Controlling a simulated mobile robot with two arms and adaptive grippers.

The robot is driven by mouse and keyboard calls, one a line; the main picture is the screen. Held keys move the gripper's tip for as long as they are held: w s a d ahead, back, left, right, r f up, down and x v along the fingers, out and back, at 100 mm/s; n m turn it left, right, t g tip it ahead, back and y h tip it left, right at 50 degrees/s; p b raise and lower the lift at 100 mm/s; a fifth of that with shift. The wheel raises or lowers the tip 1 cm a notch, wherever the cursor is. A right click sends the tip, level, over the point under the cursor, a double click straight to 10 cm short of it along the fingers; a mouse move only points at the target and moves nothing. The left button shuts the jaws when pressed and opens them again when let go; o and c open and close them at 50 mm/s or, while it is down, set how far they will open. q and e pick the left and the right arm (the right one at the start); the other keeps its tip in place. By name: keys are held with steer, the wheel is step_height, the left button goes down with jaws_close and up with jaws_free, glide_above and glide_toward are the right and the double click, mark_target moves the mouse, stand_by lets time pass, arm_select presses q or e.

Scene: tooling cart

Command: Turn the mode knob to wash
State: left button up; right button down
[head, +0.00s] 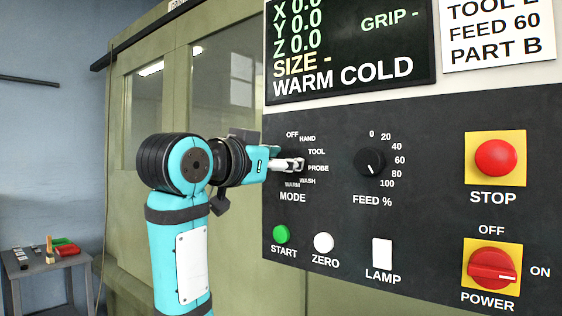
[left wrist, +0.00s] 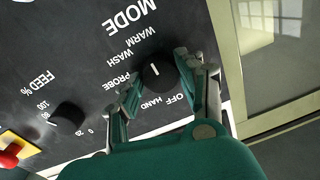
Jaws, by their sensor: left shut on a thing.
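The black mode knob (left wrist: 158,76) is on the dark control panel, with its labels OFF, HAND, TOOL, PROBE, WASH and WARM around it in the head view. My left gripper (head: 297,164) reaches the knob from the left and hides most of it there. In the left wrist view my left gripper (left wrist: 156,80) is shut on the knob, one finger on each side. The knob's white pointer line shows on the side towards WASH and WARM; I cannot tell exactly which label it meets. My right gripper is out of view.
To the right on the panel are the feed knob (head: 369,161), red stop button (head: 495,158) and red power switch (head: 492,269). Below are the green start button (head: 281,234), white zero button (head: 324,242) and lamp switch (head: 382,252). A small table (head: 40,265) stands far left.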

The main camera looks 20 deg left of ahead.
arm_select(q)
steer(key=n+p, duration=0.2)
steer(key=n, duration=0.4)
steer(key=shift+g, duration=0.3)
steer(key=shift+n, duration=0.4)
steer(key=o, duration=1.2)
steer(key=shift+c, duration=0.2)
steer(key=v, duration=1.2)
